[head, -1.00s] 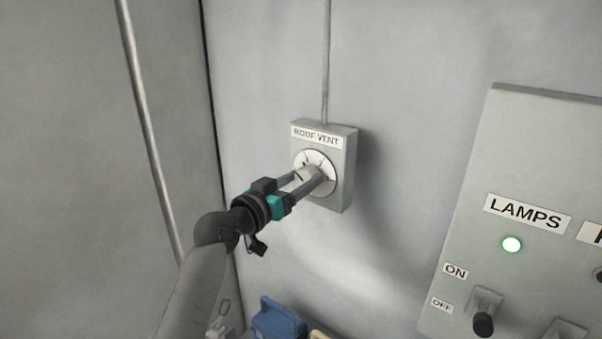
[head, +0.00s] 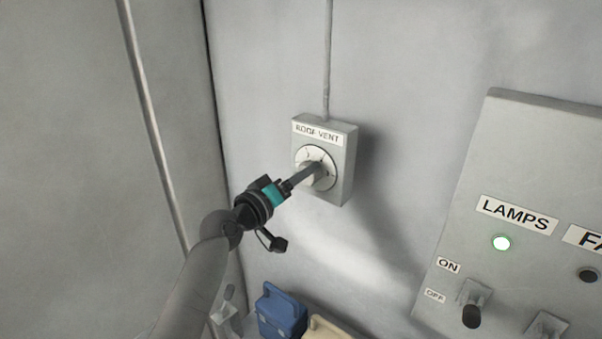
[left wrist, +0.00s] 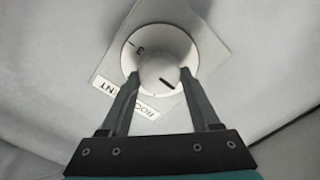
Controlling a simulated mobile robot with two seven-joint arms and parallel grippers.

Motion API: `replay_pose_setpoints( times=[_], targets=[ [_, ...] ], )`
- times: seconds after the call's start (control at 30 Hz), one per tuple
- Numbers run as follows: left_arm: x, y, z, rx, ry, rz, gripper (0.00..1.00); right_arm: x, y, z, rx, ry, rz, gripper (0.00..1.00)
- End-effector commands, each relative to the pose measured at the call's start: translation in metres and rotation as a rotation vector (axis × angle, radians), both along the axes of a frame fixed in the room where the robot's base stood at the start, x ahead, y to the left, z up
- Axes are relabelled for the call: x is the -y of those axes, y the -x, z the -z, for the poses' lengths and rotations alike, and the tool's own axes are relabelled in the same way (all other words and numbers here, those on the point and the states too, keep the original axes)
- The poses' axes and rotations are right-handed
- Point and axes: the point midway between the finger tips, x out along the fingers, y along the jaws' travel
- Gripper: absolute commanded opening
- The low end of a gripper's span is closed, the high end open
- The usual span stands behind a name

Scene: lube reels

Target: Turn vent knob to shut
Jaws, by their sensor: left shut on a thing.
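The roof vent box (head: 347,165) is a grey box on the wall with a "ROOF VENT" label and a round white dial (head: 329,158). A pale knob (head: 308,173) stands out from the dial's middle. My left gripper (head: 313,172) is shut on the knob, which is partly hidden by the fingers in the head view. In the left wrist view the knob (left wrist: 160,74) sits between the two fingers, with the dial (left wrist: 138,38) behind it and a dark mark on its face. The dial's wording is too small to read. My right gripper is not in view.
A blue container (head: 280,312) and a cream one (head: 325,329) stand below. A pipe (head: 150,125) runs up the left wall.

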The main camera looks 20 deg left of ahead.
Motion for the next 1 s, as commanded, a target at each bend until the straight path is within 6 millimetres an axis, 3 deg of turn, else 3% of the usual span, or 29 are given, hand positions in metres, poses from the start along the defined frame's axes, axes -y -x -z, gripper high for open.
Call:
replay_pose_setpoints(
  times=[0.47,0.5,0.73,1.0],
  targets=[
    [-0.0001,0.0001,0.0006,-0.006,0.018,0.0,0.07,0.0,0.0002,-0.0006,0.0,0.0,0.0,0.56],
    [0.0,0.0,0.0006,-0.006,0.018,0.0,0.67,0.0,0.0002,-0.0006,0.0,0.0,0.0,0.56],
    [0.0001,0.0,0.0004,-0.005,0.015,0.0,0.93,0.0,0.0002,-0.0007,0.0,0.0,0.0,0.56],
    [-0.0003,0.0008,0.0003,-0.005,0.013,0.0,0.93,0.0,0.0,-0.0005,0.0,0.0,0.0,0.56]
  ],
)
